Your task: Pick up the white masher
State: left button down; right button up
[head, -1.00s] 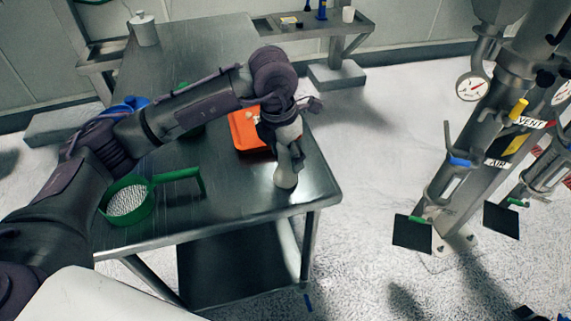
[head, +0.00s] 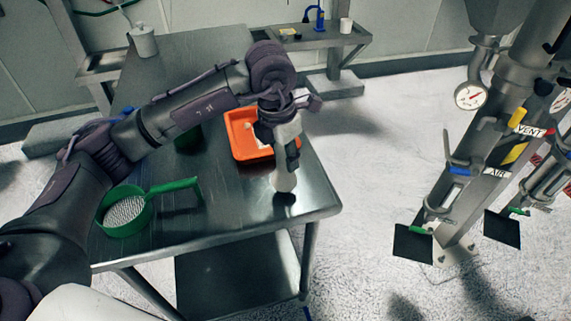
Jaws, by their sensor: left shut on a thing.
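The white masher (head: 284,181) stands roughly upright near the right front corner of the metal table (head: 240,203). My left gripper (head: 291,160) reaches down from above and is shut on the masher's upper part. The fingers and wrist hide much of its top. A dark patch shows on the table just under the masher's lower end; I cannot tell whether it still touches the table. My right gripper is not in view.
An orange tray (head: 240,140) with something pale in it lies just behind my left gripper. A green-rimmed sieve (head: 126,229) with a green handle lies at the left front. A metal canister (head: 144,41) stands at the back. Machinery (head: 480,180) stands to the right.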

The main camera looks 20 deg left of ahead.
pick_arm(q)
jog(key=s+d+r+b, duration=0.1)
jog(key=d+r+b, duration=0.1)
jog(key=d+r, duration=0.6)
jog(key=d, duration=0.3)
jog(key=shift+s+d+r, duration=0.3)
jog(key=shift+d, duration=0.05)
jog(key=shift+a, duration=0.1)
